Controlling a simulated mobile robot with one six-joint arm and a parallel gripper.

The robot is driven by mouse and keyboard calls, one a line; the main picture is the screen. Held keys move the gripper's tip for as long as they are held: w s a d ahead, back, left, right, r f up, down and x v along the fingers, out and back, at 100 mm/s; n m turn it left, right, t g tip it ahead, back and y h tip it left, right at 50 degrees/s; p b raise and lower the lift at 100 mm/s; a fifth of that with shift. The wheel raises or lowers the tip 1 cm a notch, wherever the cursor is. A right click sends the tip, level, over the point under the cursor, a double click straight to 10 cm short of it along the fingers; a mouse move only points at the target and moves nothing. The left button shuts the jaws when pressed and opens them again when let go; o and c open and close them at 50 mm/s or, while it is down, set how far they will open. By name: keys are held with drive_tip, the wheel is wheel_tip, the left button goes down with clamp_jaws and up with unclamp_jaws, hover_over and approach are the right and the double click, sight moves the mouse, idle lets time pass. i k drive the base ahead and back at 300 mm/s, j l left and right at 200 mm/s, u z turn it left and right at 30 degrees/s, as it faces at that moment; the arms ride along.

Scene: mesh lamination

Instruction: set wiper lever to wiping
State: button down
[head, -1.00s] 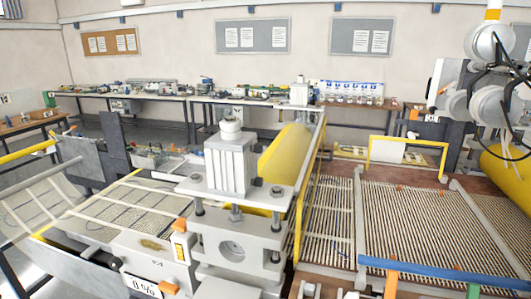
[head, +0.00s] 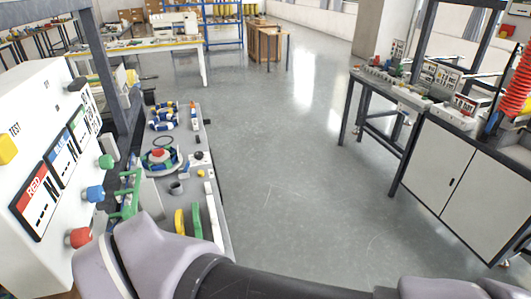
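I cannot make out a wiper lever in the head view now. My gripper is not in view. Only grey and black links of my own arm show along the bottom edge.
A white test panel (head: 40,150) with coloured knobs stands at the left. Beside it a narrow bench (head: 215,215) holds several small parts. At the right stand a dark table (head: 375,85) and a white cabinet (head: 445,180). The grey floor (head: 290,165) between them is clear.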

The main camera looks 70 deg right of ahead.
sight(188, 164)
drive_tip(key=z, duration=1.5)
drive_tip(key=i+l, duration=0.4)
drive_tip(key=i+l+u, duration=0.15)
drive_tip(key=i+l, duration=0.25)
drive_tip(key=l, duration=0.2)
